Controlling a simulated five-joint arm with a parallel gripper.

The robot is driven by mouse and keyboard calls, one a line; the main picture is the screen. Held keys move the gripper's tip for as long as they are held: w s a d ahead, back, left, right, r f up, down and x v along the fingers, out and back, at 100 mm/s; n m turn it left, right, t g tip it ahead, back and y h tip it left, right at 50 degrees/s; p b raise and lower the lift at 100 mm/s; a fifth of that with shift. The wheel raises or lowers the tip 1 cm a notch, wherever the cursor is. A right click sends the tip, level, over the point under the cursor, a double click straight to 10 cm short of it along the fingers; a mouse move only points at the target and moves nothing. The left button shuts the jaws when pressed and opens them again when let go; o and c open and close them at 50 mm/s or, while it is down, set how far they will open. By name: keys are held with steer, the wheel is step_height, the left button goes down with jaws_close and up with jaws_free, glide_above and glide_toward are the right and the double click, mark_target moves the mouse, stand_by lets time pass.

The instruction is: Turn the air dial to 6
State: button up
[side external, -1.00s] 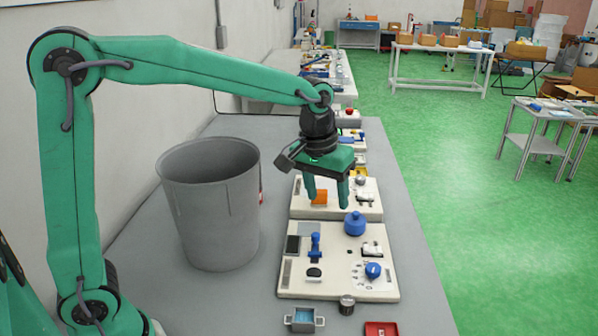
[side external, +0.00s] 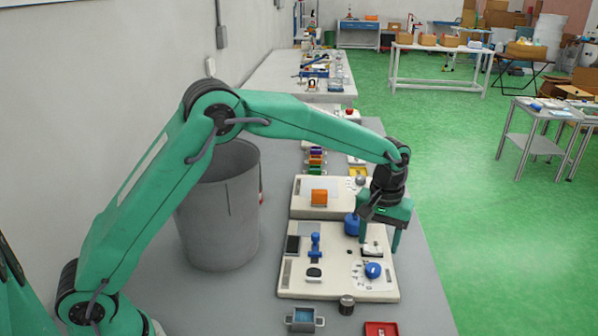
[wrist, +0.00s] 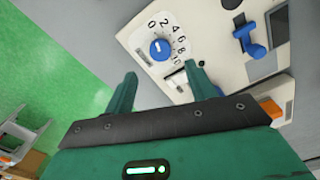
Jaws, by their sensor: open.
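The air dial is a round blue knob (side external: 373,270) at the front right of the near cream panel (side external: 325,288). In the wrist view the dial (wrist: 160,49) sits beside a printed scale from 0 to 10, and its white mark seems to point near the 0 end. My gripper (side external: 379,246) is open and empty, pointing down over the panel's right side, just behind the dial. In the wrist view the fingertips (wrist: 160,70) stand apart, with the dial beyond the gap between them. The fingers appear clear of the dial.
A blue lever (side external: 315,245) and a black button (side external: 314,273) are on the panel's left. A blue round knob (side external: 351,224) is partly behind my gripper. A grey bin (side external: 215,230) stands left.

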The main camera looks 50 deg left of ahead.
mark_target(373, 267)
steer(key=shift+f, duration=3.85)
steer(key=c, duration=1)
